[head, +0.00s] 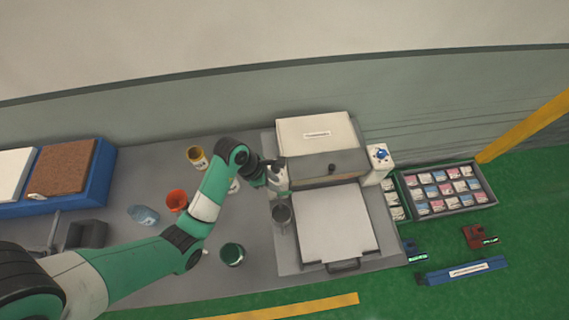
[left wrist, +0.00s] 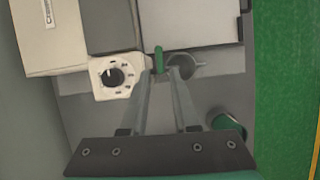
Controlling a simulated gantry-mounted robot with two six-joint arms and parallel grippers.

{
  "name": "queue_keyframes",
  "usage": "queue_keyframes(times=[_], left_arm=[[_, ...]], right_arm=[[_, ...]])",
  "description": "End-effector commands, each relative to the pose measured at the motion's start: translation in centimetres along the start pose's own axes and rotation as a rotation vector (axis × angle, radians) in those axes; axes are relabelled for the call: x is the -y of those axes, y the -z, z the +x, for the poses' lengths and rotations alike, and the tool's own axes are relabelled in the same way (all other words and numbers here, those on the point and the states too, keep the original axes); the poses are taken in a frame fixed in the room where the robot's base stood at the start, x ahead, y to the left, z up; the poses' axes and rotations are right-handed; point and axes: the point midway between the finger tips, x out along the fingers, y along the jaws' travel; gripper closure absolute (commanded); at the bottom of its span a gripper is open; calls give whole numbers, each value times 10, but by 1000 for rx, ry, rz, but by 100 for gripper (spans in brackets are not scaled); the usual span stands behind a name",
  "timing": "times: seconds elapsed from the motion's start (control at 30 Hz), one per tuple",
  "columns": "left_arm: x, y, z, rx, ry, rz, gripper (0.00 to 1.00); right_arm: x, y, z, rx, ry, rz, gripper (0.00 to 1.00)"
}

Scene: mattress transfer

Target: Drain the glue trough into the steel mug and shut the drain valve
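The steel mug (head: 281,215) stands at the left edge of the glue machine, and shows in the left wrist view (left wrist: 190,66) with a bar above its mouth. My left gripper (head: 278,172) reaches over the machine's left side. In the left wrist view its fingertips (left wrist: 162,76) are close together, either side of a small green lever (left wrist: 158,56) beside the mug. The lever looks like the drain valve handle. I cannot tell whether the fingers touch it. The trough's inside is hidden. My right gripper is not in view.
The machine has a closed cover (head: 312,132) and a white plate (head: 333,222). A white box with a black dial (left wrist: 112,77) is beside the lever. Left are a green cup (head: 232,254), orange cup (head: 177,200), yellow can (head: 197,157) and blue glass (head: 143,215). A card tray (head: 487,203) lies right.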

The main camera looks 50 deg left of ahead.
Motion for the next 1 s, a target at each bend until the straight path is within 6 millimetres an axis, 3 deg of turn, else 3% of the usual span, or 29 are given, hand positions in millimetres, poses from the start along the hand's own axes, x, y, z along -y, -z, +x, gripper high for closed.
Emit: queue_keyframes(times=[0.03,0.1,0.37,0.53,0.8,1.0], left_arm=[[0,0,-22,-8,5,-22,71],[0,5,-27,-12,6,-39,71],[-3,7,-22,-9,1,-46,71],[-3,8,3,-10,3,-46,71],[-3,8,64,-8,2,-45,71],[-3,7,87,-7,0,-44,71]], right_arm=[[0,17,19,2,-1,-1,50],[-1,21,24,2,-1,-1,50],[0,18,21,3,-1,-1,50],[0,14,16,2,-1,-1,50],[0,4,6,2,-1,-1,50],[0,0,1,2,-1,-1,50]])
